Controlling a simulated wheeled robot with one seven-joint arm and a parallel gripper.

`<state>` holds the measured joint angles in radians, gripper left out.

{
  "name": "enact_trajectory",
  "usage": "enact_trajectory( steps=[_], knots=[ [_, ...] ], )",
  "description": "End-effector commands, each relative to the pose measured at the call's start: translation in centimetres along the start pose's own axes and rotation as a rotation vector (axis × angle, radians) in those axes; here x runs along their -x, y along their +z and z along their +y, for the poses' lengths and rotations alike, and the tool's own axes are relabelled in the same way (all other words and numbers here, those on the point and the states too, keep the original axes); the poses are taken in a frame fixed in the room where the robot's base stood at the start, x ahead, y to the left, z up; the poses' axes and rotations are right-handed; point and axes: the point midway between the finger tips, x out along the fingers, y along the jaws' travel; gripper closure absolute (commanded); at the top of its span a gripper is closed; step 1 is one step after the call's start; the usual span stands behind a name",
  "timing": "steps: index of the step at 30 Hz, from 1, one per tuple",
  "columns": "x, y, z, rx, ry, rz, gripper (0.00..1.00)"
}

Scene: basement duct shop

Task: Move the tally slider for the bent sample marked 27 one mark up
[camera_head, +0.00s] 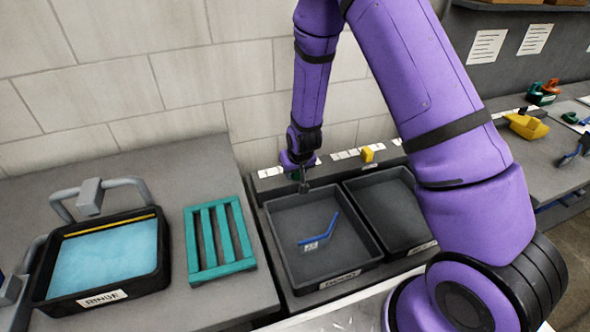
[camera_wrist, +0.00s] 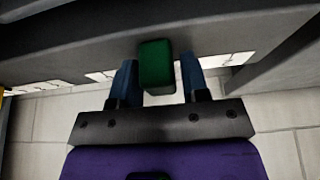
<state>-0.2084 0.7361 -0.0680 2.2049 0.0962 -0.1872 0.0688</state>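A blue bent sample (camera_head: 322,232) with a small white tag lies in the left black tray (camera_head: 372,257); its number is too small to read. Behind the trays runs a dark rail with white mark strips (camera_head: 343,155). A green tally slider (camera_wrist: 156,66) sits on it, mostly hidden by my gripper (camera_head: 303,187) in the head view. A yellow slider (camera_head: 367,155) stands further right. In the wrist view my gripper (camera_wrist: 159,82) has one blue finger on each side of the green slider. A thin gap shows on the right; contact on the left is unclear.
An empty-looking black tray (camera_head: 388,207) stands right of the sample tray. A teal rack (camera_head: 219,238) and a rinse tub (camera_head: 106,262) with blue liquid are at left. A yellow scoop-like object (camera_head: 527,126) lies on the right bench. A block wall is close behind the rail.

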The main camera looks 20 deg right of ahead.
Motion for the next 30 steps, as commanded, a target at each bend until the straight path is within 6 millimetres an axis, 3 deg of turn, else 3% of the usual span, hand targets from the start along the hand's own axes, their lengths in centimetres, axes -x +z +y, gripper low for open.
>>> enact_trajectory(
  steps=[1, 5, 11, 21, 30],
  knots=[
    [0.0, 0.0, 0.0, 0.0, 0.0, 0.0, 0.7],
    [0.0, 0.0, 0.0, 0.0, 0.0, 0.0, 1.0],
    [0.0, 0.0, 0.5, -0.002, 0.001, -0.001, 1.0],
    [0.0, 0.0, 3.8, -0.001, 0.001, -0.001, 1.0],
    [0.0, 0.1, 4.0, 0.0, 0.0, -0.001, 1.0]
  ],
)
